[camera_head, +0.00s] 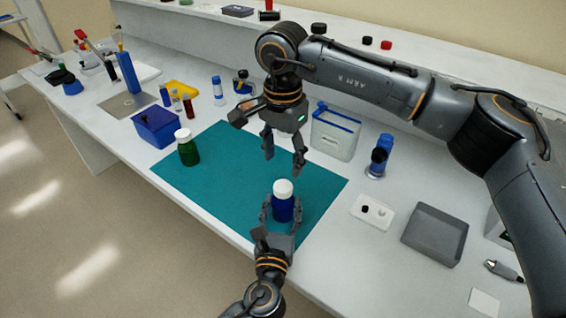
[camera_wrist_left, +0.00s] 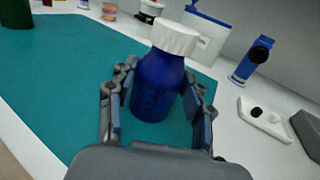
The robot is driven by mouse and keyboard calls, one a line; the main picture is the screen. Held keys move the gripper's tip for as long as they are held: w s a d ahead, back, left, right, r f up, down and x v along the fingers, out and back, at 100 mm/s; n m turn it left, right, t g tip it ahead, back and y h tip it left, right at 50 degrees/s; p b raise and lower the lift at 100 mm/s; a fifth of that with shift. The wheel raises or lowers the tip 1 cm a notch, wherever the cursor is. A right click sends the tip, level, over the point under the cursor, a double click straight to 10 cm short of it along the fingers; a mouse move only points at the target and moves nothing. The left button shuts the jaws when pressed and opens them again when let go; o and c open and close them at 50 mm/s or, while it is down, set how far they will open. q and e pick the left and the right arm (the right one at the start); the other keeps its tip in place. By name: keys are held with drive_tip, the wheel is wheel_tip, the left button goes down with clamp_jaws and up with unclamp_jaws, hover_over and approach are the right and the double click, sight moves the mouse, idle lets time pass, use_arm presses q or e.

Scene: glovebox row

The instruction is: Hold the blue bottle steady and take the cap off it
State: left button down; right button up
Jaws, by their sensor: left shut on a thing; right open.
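The blue bottle (camera_head: 283,208) with its white cap (camera_head: 284,188) stands upright at the front of the teal mat (camera_head: 220,185). My left gripper (camera_head: 281,212) is shut on the body of the blue bottle, one finger on each side. In the left wrist view the bottle (camera_wrist_left: 157,88) is between the fingers and its ribbed white cap (camera_wrist_left: 176,38) is on top. My right gripper (camera_head: 284,160) is open and empty. It hangs with its fingers pointing down, above and behind the cap and apart from it.
A green bottle (camera_head: 188,150) with a white cap stands on the mat's left part. A blue box (camera_head: 156,128), a white bin (camera_head: 334,135) and a blue-and-black device (camera_head: 378,158) stand around the mat. A grey tray (camera_head: 435,234) and a small white tray (camera_head: 372,212) lie to the right.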

sight(283, 186)
drive_tip(key=m, duration=0.4)
drive_tip(key=shift+m, duration=0.3)
drive_tip(key=m, duration=0.6)
drive_tip(key=shift+m, duration=0.4)
drive_tip(key=m, duration=1.7)
drive_tip(key=shift+m, duration=0.4)
drive_tip(key=m, duration=0.9)
drive_tip(key=shift+m, duration=0.7)
drive_tip(key=shift+f, duration=0.35)
wheel_tip(283, 186, down, 7)
drive_tip(key=shift+f, duration=0.15)
